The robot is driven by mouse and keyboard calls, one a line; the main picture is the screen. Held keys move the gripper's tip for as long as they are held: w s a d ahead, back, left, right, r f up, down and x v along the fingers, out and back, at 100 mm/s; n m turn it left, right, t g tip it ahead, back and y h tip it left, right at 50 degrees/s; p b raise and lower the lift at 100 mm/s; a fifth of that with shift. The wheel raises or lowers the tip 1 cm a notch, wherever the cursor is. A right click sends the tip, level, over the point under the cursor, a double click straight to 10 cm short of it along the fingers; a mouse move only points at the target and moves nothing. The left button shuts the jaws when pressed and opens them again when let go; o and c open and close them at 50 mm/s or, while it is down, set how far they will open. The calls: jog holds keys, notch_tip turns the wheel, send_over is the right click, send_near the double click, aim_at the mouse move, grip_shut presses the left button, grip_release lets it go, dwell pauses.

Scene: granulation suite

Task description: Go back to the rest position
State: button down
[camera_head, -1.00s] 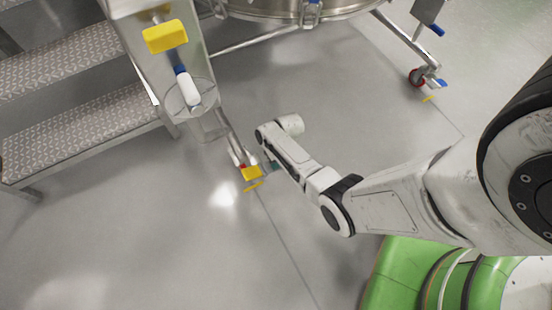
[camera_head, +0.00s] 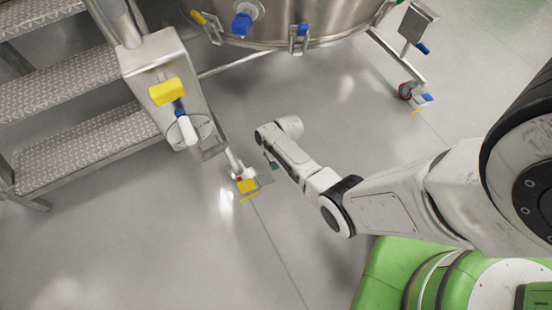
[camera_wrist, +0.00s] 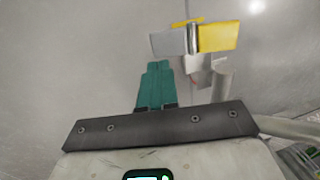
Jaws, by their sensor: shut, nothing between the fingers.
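My gripper (camera_wrist: 156,86) shows in the wrist view as two teal fingers side by side, shut with nothing between them. In the head view my gripper (camera_head: 272,163) is mostly hidden behind my wrist, with only a small teal bit showing. It hangs above the grey floor (camera_head: 300,265), apart from everything. A yellow caster pedal (camera_head: 247,186) is just left of it in the head view. The same yellow pedal (camera_wrist: 219,37) appears beyond the fingertips in the wrist view.
A steel vessel (camera_head: 280,25) on a wheeled frame stands at the top. A box with a yellow handle (camera_head: 167,92) and a white bottle-like part (camera_head: 187,130) hangs left of my arm. Metal steps (camera_head: 85,145) fill the left. The lower middle floor is clear.

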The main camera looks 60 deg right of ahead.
jog(key=shift+s+d+r, duration=0.1)
jog(key=shift+r, duration=0.2)
jog(key=s+a+r+n+h, duration=0.15)
jog(key=s+a+r, duration=0.25)
jog(key=r, duration=0.4)
jog(key=s+a+r+n, duration=0.3)
jog(key=s+a+r, duration=0.15)
jog(key=r, duration=0.35)
jog(key=s+a+r+n+h, duration=0.15)
jog(key=s+a+r, duration=0.25)
jog(key=r, duration=0.5)
notch_tip(320, 180, up, 25)
jog(key=p, duration=2.6)
jog(key=shift+y, duration=0.4)
jog(key=shift+d, duration=0.2)
